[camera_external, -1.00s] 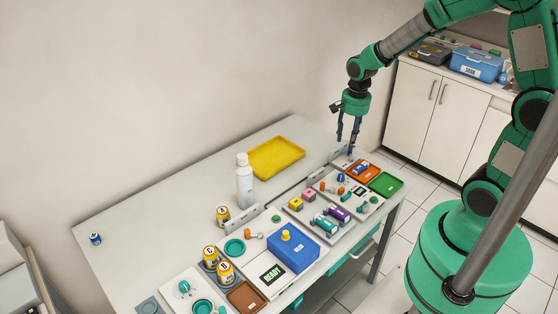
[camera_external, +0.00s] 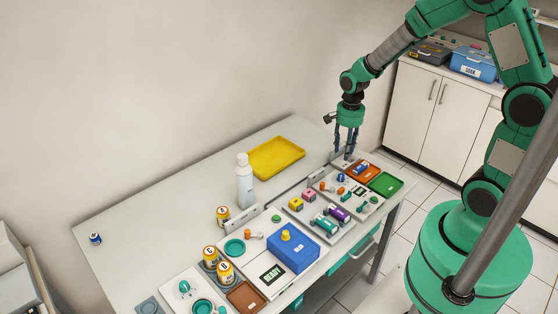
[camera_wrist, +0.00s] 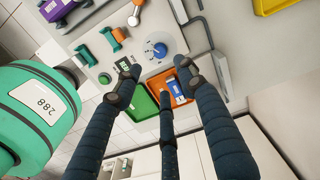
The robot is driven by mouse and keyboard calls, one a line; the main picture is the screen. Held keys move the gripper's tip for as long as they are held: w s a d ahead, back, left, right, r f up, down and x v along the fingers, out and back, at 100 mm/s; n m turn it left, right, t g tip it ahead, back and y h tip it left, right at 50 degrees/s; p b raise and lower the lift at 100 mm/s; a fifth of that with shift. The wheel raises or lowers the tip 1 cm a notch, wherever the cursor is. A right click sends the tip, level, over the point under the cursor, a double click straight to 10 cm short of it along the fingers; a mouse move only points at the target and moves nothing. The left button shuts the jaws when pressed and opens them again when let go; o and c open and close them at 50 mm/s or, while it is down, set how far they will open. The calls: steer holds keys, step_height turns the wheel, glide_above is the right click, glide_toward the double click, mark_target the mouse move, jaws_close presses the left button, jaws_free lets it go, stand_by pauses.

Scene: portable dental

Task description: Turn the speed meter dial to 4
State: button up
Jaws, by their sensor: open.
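In the wrist view the fingertips lie just below the dial. In the external view my gripper (camera_external: 344,156) hangs above the panel's far edge, behind the dial, not touching it.
An orange tray (camera_wrist: 180,99) with a blue item and a green tray (camera_wrist: 145,110) lie beside the dial. Green, orange and purple items stand nearby on the panel. A white bottle (camera_external: 244,183) and a yellow tray (camera_external: 277,158) stand left of my gripper.

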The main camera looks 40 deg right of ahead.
mark_target(341, 175)
step_height(341, 175, down, 12)
steer(key=b, duration=0.2)
steer(key=shift+f+b, duration=0.2)
steer(key=shift+b, duration=0.15)
jaws_close()
